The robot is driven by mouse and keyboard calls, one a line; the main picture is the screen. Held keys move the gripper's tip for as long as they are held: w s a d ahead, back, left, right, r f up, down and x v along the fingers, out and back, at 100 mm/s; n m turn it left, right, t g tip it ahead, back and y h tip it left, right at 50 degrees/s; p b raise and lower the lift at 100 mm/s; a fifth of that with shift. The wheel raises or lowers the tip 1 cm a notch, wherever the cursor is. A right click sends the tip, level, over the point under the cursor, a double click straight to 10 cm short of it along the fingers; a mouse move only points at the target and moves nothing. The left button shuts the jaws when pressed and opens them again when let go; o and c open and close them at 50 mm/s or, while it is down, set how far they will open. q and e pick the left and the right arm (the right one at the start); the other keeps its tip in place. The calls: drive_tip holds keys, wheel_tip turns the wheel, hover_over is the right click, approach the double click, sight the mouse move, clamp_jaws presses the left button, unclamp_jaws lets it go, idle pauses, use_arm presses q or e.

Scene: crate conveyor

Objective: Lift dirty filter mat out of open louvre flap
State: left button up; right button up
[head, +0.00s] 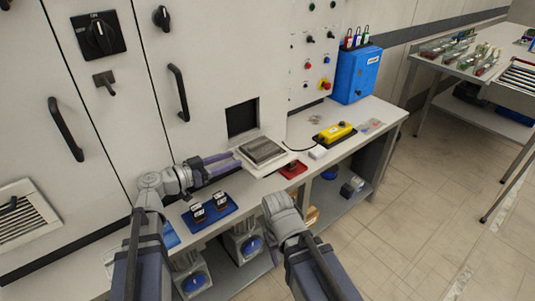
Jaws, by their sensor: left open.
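The grey, ribbed filter mat (264,151) lies in the open louvre flap (270,170), whose pale rim shows around it. The flap is folded down in front of a dark square opening (242,119) in the cabinet wall. My left gripper (234,160) reaches in from the left, its open fingers pointing right at the mat's left edge. I cannot tell whether they touch the mat; no lift shows. My right arm's wrist is in front of the bench at lower centre; its fingers do not show.
Another louvre panel (22,217) is at far left. The floor at right is clear.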

sight(259, 143)
use_arm(q)
drive_tip(key=shift+w+a+r+b+x, duration=0.1)
drive_tip(key=shift+w+r+x, duration=0.05)
drive_tip(key=shift+x, duration=1.85)
drive_tip(key=shift+w+a+r+b+x, duration=0.1)
drive_tip(key=shift+w+r+b+x, duration=0.1)
drive_tip(key=shift+x, duration=1.75)
drive_tip(key=shift+w+a+r+b+x, duration=0.1)
drive_tip(key=shift+w+x, duration=0.05)
drive_tip(key=shift+x, duration=1.85)
drive_tip(key=shift+c, duration=0.3)
clamp_jaws()
